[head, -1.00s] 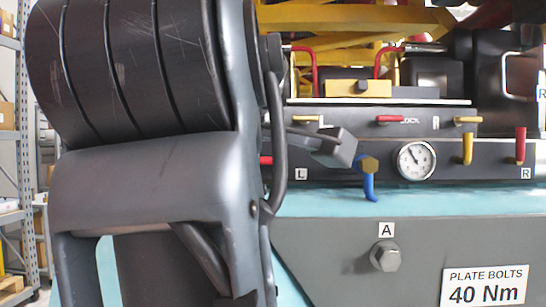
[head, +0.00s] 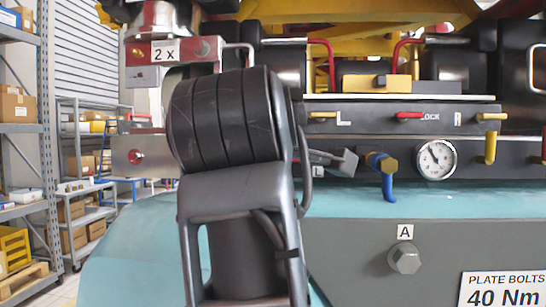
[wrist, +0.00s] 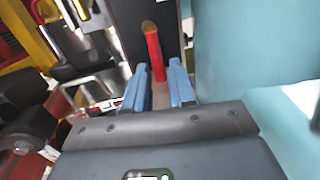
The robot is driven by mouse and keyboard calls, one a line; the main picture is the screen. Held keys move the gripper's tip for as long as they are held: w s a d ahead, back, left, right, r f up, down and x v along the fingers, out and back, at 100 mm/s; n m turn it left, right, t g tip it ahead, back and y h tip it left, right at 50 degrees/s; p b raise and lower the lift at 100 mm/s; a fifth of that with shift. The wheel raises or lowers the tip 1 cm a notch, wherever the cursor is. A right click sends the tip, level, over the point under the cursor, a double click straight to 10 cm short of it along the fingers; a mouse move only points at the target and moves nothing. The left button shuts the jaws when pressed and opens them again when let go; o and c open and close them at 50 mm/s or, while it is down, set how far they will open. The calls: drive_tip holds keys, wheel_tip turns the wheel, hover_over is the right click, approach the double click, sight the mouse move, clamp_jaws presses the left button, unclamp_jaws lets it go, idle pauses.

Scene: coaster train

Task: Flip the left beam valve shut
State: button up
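In the wrist view a red lever handle (wrist: 154,52) with a worn brownish tip stands out against a dark panel. My gripper (wrist: 158,82) is open. Its two blue fingers lie either side of the lever's lower end, with a gap between them; I cannot tell whether either finger touches it. In the head view my arm covers the panel left of the L label (head: 318,172), so the red lever and my fingertips are hidden there.
A pressure gauge (head: 435,160), a blue lever (head: 388,187) and a yellow lever (head: 490,148) sit right of my arm on the dark panel. A teal surface (head: 440,199) lies below it. Storage shelves (head: 22,128) stand at the left.

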clamp_jaws()
drive_tip(key=r+m, duration=0.1)
drive_tip(key=m, duration=0.1)
drive_tip(key=r+m+y, duration=0.1)
drive_tip(key=m, duration=0.1)
drive_tip(key=shift+d, duration=0.35)
drive_tip(key=m, duration=0.1)
drive_tip(key=d+m+y, duration=0.1)
drive_tip(key=m, duration=0.1)
drive_tip(key=shift+r+t, duration=0.3)
drive_tip(key=shift+r, duration=0.1)
drive_tip(key=m, duration=0.2)
drive_tip(key=d+m+y, duration=0.1)
drive_tip(key=m, duration=0.1)
drive_tip(key=shift+s+d+r+b, duration=0.1)
drive_tip(key=shift+d+r+b, duration=0.1)
drive_tip(key=shift+r+b, duration=0.15)
drive_tip(key=shift+d+r+m+t+b, duration=0.1)
drive_tip(key=shift+d+m+t+b, duration=0.3)
drive_tip(key=shift+m, duration=0.75)
drive_tip(key=shift+d+r+m+t+b, duration=0.15)
drive_tip(key=shift+d+m+t, duration=0.25)
drive_tip(key=shift+m, duration=0.75)
drive_tip(key=shift+d+f, duration=0.1)
drive_tip(key=shift+o, duration=1.7)
unclamp_jaws()
